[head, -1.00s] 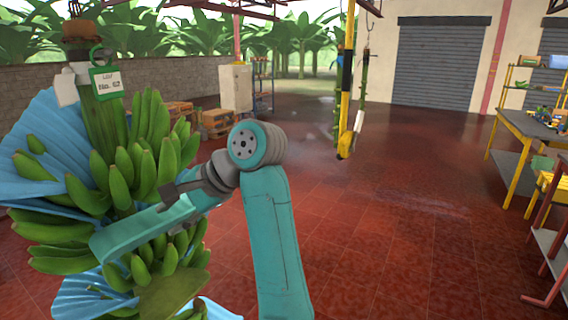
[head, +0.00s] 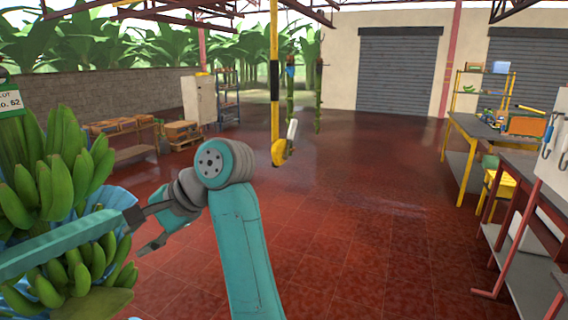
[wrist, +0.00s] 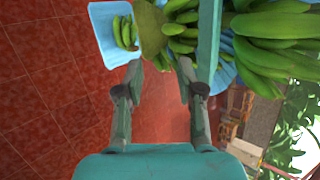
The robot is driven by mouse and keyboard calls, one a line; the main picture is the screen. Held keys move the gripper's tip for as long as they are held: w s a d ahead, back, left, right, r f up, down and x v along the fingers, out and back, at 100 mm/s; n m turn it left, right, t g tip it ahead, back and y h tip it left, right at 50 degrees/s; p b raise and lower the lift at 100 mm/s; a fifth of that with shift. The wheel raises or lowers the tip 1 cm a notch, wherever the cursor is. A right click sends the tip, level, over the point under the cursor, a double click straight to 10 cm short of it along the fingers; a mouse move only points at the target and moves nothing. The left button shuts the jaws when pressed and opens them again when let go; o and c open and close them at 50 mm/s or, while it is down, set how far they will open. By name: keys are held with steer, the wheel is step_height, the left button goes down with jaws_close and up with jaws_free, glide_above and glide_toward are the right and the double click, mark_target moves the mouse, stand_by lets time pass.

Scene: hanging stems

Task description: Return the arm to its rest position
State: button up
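My gripper (head: 143,232) is at the left in the head view, low beside the right edge of a hanging green banana bunch (head: 62,180). In the wrist view my gripper (wrist: 158,75) has its two fingers apart, with red floor showing between them and nothing held. The bunch (wrist: 275,25) fills the upper right of the wrist view, beyond the fingertips. My arm is still bent and reaching forward to the left. I cannot tell whether a finger touches the fruit.
A green-edged label (head: 10,103) hangs by the bunch. A yellow-black hanging post (head: 275,80) stands ahead. Workbenches (head: 490,135) line the right side. Crates on pallets (head: 183,132) stand far left. The red floor (head: 370,210) in the middle is clear.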

steer(key=w+d+f+m+t, duration=0.15)
steer(key=d+f, duration=0.35)
steer(key=f, duration=0.8)
steer(key=w+d+f+t, duration=0.1)
steer(key=d+f+t, duration=0.25)
steer(key=f, duration=0.95)
steer(key=s+d+f+t+h, duration=0.1)
steer(key=s+d+f+t, duration=0.1)
steer(key=s+d+f, duration=0.4)
steer(key=s+d+f+t+h, duration=0.2)
steer(key=s+d+f, duration=0.1)
steer(key=d+f, duration=0.65)
steer(key=s+d+f+n+t+h, duration=0.1)
steer(key=s+d+f+t+h, duration=0.1)
steer(key=s+d, duration=0.6)
steer(key=s+d+f+n+t+h, duration=0.1)
steer(key=s+d+f+h, duration=0.1)
steer(key=s+d, duration=0.6)
steer(key=s+d+r+n+t+h, duration=0.1)
steer(key=s+d+r+n, duration=0.1)
steer(key=s+r, duration=0.4)
steer(key=s+d+r+n+t+h, duration=0.1)
steer(key=s+r, duration=0.5)
steer(key=s, duration=0.9)
steer(key=shift+s+d+n+h, duration=0.15)
steer(key=shift+d+n+h, duration=0.35)
steer(key=shift+n, duration=0.15)
